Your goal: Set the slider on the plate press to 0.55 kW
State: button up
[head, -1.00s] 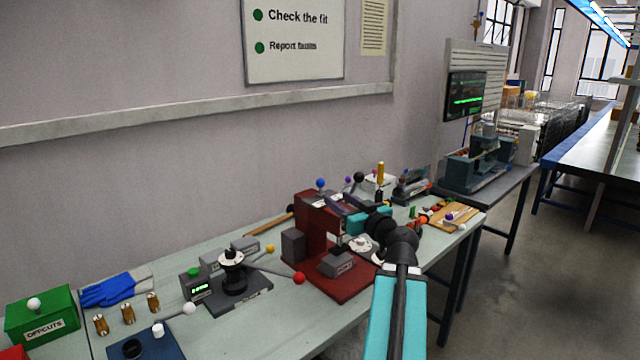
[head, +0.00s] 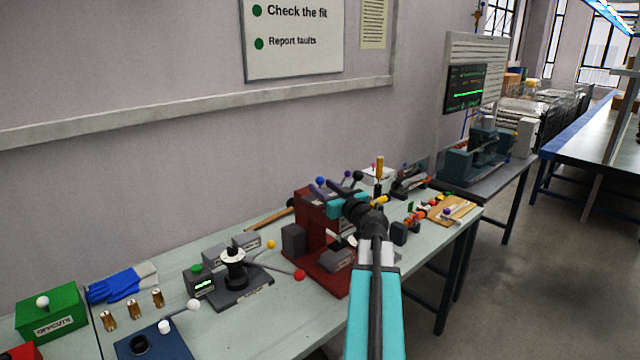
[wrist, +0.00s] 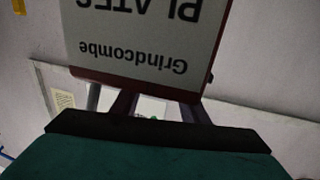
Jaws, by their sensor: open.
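The plate press is the dark red machine (head: 309,222) in the middle of the bench in the head view. In the wrist view its label plate (wrist: 140,40) shows close and upside down, reading "Grindcombe" and "PLATES". My gripper (head: 328,188) is up at the top of the press in the head view, its dark fingers pointing left, close to a blue knob (head: 320,181). The wrist view shows the two fingers (wrist: 155,108) spread apart with nothing between them. I cannot make out the slider or its scale; my arm hides part of the press front.
Left of the press stands a grey device (head: 236,279) with a red-ended lever (head: 299,275) reaching toward the press. Several brass cylinders, blue gloves (head: 115,286) and a green box (head: 50,312) lie further left. Orange parts and a wooden board (head: 452,209) are to the right. The wall is behind.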

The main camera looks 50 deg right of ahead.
jog(key=shift+p+x, duration=0.3)
jog(key=shift+x, duration=0.9)
grip_shut()
